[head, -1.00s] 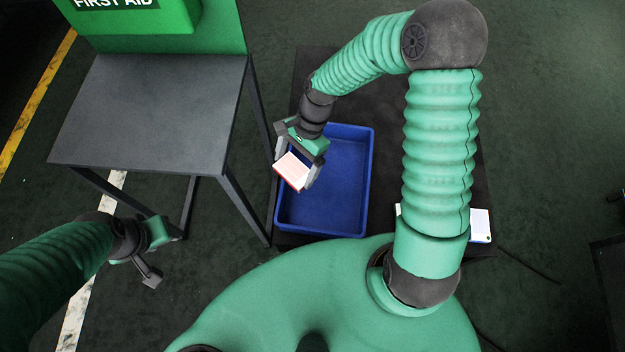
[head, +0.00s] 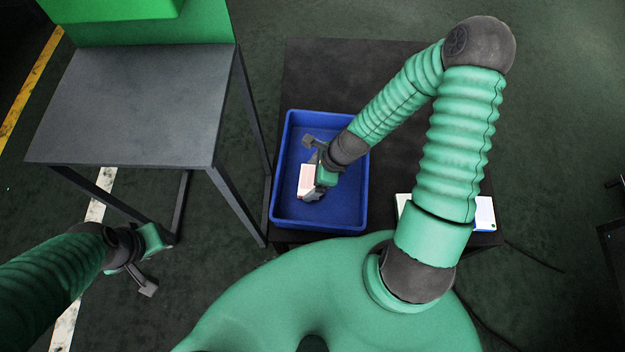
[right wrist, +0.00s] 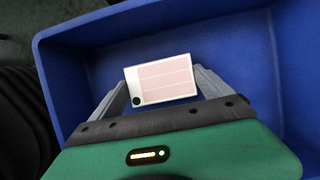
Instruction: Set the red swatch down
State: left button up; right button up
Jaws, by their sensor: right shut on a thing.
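The red swatch (head: 306,178) is a small card with a white and pale pink face and a red edge. My right gripper (head: 311,184) is shut on it, over the blue bin (head: 278,200). In the right wrist view the swatch (right wrist: 162,80) sits between the two grey fingers, its face towards the camera, with a dark dot at one corner. I cannot tell whether it touches the bin floor.
The bin stands on a dark low table (head: 400,150) and holds nothing else that I see. A white and blue item (head: 485,212) lies partly hidden behind my right arm. A grey table (head: 140,100) with a green box (head: 120,10) stands at the left.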

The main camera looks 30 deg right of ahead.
jog(key=shift+d+f, duration=0.1)
jog(key=shift+f, duration=0.5)
jog(key=shift+d, duration=0.2)
jog(key=shift+c, duration=0.8)
jog(key=o, duration=1.1)
jog(key=shift+o, duration=0.8)
jog(key=shift+a+r, duration=0.1)
jog(key=shift+a, duration=0.1)
